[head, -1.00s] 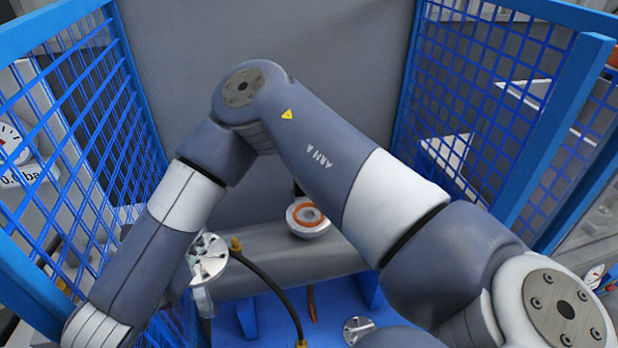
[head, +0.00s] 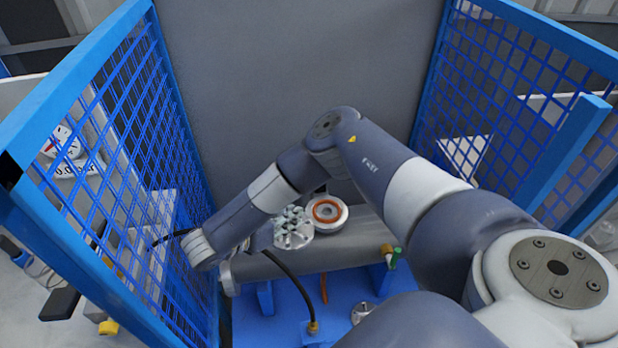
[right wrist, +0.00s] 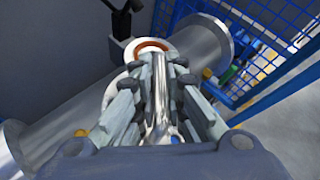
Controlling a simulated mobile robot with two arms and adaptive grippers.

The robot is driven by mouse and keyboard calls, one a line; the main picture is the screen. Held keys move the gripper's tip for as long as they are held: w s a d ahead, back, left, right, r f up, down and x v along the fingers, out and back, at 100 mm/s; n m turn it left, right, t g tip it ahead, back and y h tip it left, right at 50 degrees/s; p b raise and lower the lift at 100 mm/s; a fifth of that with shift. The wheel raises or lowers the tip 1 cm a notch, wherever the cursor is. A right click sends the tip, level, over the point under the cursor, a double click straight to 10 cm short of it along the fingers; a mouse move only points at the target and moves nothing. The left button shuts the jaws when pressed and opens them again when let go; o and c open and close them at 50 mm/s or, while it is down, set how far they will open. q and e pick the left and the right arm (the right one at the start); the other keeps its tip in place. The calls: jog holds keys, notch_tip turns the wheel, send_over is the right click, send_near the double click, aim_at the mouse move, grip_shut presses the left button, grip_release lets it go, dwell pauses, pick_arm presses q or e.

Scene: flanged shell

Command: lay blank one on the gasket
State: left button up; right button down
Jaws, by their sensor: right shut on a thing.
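The orange gasket (head: 314,213) lies as a ring on the pale round flange face (head: 342,222) on top of the grey shell. It also shows in the right wrist view (right wrist: 139,50). My right gripper (head: 292,228) is close beside the flange, on its left in the head view. It is shut on a shiny metal piece, seemingly blank one (right wrist: 160,95), whose label I cannot read. The fingers (right wrist: 158,100) cover both sides of it. The gasket is uncovered, just beyond the blank in the wrist view. My left gripper is out of view.
Another metal disc (head: 362,312) lies on the blue base (head: 280,325). A black hose (head: 292,280) arches in front of the shell (head: 285,265). Blue mesh panels stand left (head: 130,150) and right (head: 505,110). A grey wall (head: 300,70) is behind.

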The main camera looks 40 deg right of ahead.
jog(key=d+b, duration=0.1)
jog(key=d, duration=0.3)
jog(key=w+d+f+b, duration=0.1)
jog(key=d+b, duration=0.1)
jog(key=d, duration=0.3)
jog(key=w+d+b, duration=0.1)
jog(key=d, duration=0.3)
jog(key=shift+w+d+f, duration=0.15)
jog(key=shift+w+f, duration=0.1)
jog(key=shift+f, duration=0.05)
jog(key=f+b, duration=0.1)
jog(key=d+f+b, duration=0.1)
jog(key=b, duration=0.1)
jog(key=shift+w+d+f, duration=0.1)
jog(key=shift+w+d, duration=0.05)
jog(key=shift+d, duration=0.15)
jog(key=shift+w+f+b, duration=0.1)
jog(key=shift+f+b, duration=0.3)
jog(key=shift+f, duration=0.1)
jog(key=shift+r, duration=0.1)
